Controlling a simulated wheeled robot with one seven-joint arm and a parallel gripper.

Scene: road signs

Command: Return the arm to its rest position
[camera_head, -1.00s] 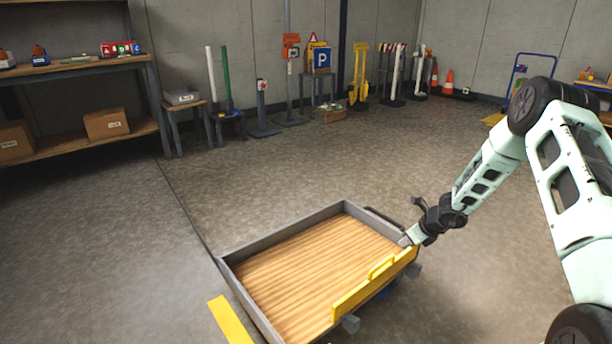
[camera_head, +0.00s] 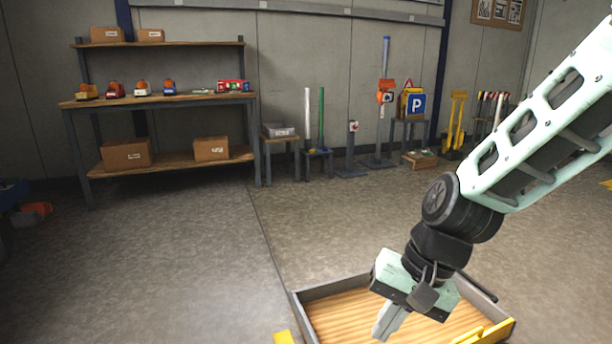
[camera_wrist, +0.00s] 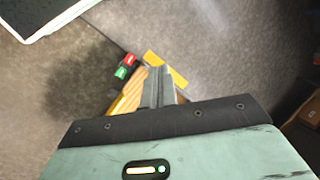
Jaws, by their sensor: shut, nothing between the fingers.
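My arm reaches in from the right in the head view and bends downward. My gripper (camera_head: 385,330) points down over the wooden floor of the grey-rimmed cart and holds nothing. In the wrist view my gripper (camera_wrist: 158,75) shows as closed grey fingers, with part of the cart's wooden floor (camera_wrist: 130,97) behind them.
The cart (camera_head: 335,290) stands low in front, its bed empty where visible. A shelf (camera_head: 160,100) with toy vehicles and boxes stands at the back left. Sign posts, a blue P sign (camera_head: 416,104) and a yellow stand (camera_head: 455,120) line the back wall. The floor left of the cart is clear.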

